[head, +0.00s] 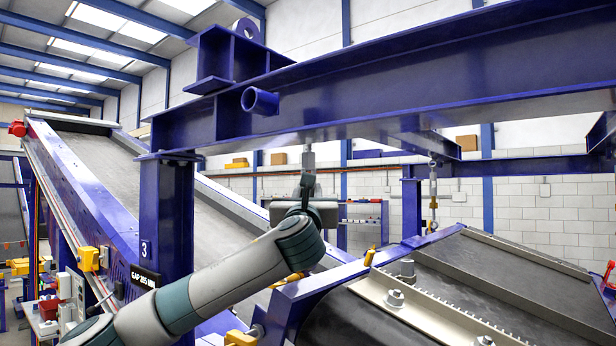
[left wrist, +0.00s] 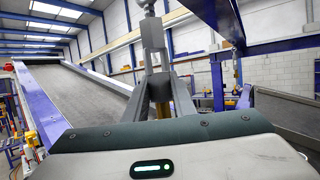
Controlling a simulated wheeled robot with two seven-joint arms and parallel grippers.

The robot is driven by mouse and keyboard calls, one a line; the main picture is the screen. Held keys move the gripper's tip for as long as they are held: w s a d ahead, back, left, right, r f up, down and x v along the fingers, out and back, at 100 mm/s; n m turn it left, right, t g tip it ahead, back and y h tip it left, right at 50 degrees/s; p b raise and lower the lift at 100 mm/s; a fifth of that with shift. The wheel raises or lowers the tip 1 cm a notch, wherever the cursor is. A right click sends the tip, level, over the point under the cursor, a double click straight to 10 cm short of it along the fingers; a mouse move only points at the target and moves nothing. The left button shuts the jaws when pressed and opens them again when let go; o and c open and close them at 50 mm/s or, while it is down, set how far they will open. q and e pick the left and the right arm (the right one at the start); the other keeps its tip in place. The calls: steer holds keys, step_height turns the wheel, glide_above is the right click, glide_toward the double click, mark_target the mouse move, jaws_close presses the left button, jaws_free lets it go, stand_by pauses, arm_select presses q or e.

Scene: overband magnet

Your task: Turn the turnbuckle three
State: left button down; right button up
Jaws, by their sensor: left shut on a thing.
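The turnbuckle (head: 309,158) hangs under the blue beam near the post marked 3; its upper end shows as a light metal rod and fitting. My left gripper (head: 307,184) comes up from below and is shut on it, hiding its middle and lower part. In the left wrist view the gripper fingers (left wrist: 153,35) close around the turnbuckle, whose top eye (left wrist: 146,5) shows above them. My right gripper is not in view.
A blue beam (head: 400,88) spans overhead, close above the gripper. A blue post (head: 168,225) with a "GAP 285 MM" sign (head: 145,276) stands to the left. Another hanging turnbuckle (head: 433,190) is farther right. The sloping conveyor (head: 130,180) lies behind; the magnet body (head: 480,280) is at front right.

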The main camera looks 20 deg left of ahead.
arm_select(q)
steer(key=shift+a+h, duration=0.1)
steer(key=shift+h, duration=0.2)
steer(key=m+h+p, duration=0.1)
steer(key=m+h, duration=0.1)
steer(key=h, duration=0.1)
steer(key=shift+t, duration=0.4)
steer(key=shift+m+h+p, duration=0.4)
steer(key=shift+h+p, duration=0.1)
steer(key=shift+h, duration=0.3)
steer(key=shift+r+m+h+p, duration=0.1)
steer(key=shift+m+h+p, duration=1.1)
steer(key=shift+h, duration=0.7)
steer(key=shift+g+h+p, duration=0.3)
steer(key=shift+h+p, duration=0.1)
steer(key=shift+h, duration=0.4)
steer(key=shift+m, duration=0.3)
